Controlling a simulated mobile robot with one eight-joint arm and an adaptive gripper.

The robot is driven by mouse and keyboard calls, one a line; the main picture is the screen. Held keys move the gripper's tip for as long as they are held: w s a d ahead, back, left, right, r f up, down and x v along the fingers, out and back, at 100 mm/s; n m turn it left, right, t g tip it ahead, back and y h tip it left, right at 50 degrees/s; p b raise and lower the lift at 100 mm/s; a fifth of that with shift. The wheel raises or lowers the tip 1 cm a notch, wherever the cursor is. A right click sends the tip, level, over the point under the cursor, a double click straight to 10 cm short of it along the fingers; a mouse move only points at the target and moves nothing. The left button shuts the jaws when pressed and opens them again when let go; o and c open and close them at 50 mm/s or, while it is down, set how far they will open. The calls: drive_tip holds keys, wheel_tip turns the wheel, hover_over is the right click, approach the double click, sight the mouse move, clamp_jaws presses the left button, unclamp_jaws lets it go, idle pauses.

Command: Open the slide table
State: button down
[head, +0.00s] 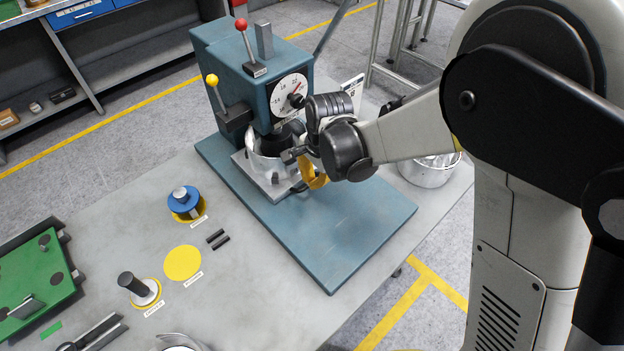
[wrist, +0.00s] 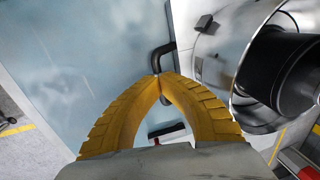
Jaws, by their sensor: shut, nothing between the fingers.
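The slide table (head: 254,181) is a light metal plate on the blue base of a teal press, under its spindle. It carries a round metal fixture (head: 266,166) with a dark core, which also shows at the right of the wrist view (wrist: 240,65). A black bent handle (wrist: 160,56) sticks out from the plate's side. My gripper (head: 303,177) is at the right side of the slide table. In the wrist view its yellow fingers (wrist: 158,82) meet at the tips, right at the handle. The fingertips partly cover the handle, and I cannot tell whether they touch it.
The press (head: 235,70) has a dial, a red-knobbed lever and a yellow-knobbed lever. Its blue base (head: 345,225) is bare to the front right. A metal bowl (head: 428,172) stands behind my arm. A blue-topped part (head: 184,200) and a yellow disc (head: 183,263) are on the grey table.

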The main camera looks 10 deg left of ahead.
drive_tip(key=s+d, duration=0.4)
drive_tip(key=d, duration=0.2)
drive_tip(key=s+d, duration=0.5)
drive_tip(key=d, duration=0.1)
drive_tip(key=s+d+b, duration=0.1)
drive_tip(key=s+d, duration=0.4)
drive_tip(key=d, duration=0.1)
drive_tip(key=shift+d+f, duration=0.1)
drive_tip(key=shift+d, duration=0.3)
drive_tip(key=c, duration=1.5)
unclamp_jaws()
drive_tip(key=shift+w, duration=0.1)
wheel_tip(320, 180, up, 12)
drive_tip(key=s+d, duration=0.1)
drive_tip(key=shift+s+d, duration=0.2)
drive_tip(key=shift+d, duration=0.15)
drive_tip(key=shift+f, duration=0.1)
